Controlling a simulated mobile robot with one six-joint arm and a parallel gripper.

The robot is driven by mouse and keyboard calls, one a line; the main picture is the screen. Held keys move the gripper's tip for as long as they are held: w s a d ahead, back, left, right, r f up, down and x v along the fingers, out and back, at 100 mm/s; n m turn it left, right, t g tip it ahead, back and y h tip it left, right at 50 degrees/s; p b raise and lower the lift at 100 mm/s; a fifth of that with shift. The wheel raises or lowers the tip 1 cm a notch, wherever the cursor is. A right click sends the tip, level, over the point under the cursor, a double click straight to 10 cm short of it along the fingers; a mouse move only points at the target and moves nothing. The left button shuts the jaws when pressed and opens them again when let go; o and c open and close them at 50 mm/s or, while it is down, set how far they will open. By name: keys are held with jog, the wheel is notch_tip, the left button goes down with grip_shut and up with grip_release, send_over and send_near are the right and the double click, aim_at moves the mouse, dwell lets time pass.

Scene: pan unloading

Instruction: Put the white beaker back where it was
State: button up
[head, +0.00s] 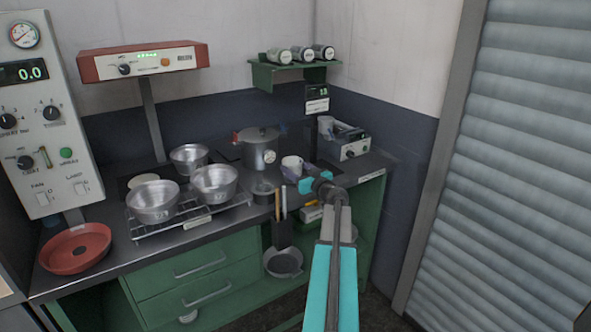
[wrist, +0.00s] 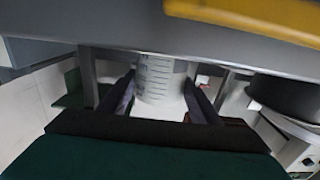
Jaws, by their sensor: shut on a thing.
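The white beaker (head: 291,163) shows in the head view just left of my gripper (head: 303,175), over the right part of the dark bench (head: 232,190). In the wrist view the beaker (wrist: 155,82) has grey graduation marks and sits between the two dark fingers of my gripper (wrist: 160,100). My gripper is shut on it. I cannot tell whether its base touches the bench. The bar of the wrist view hides its top.
A metal pot (head: 259,152) stands just left of the beaker. Several steel bowls (head: 214,182) sit on or by a wire rack (head: 170,229). A boxy instrument (head: 352,149) is at the back right. A red dish (head: 75,246) lies at the left.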

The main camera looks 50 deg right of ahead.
jog(key=shift+f, duration=0.15)
jog(key=o, duration=1.1)
jog(key=shift+o, duration=0.2)
jog(key=shift+s, duration=0.15)
jog(key=v, duration=1.1)
jog(key=shift+s+b, duration=0.35)
jog(key=shift+b, duration=0.1)
jog(key=shift+a, duration=0.15)
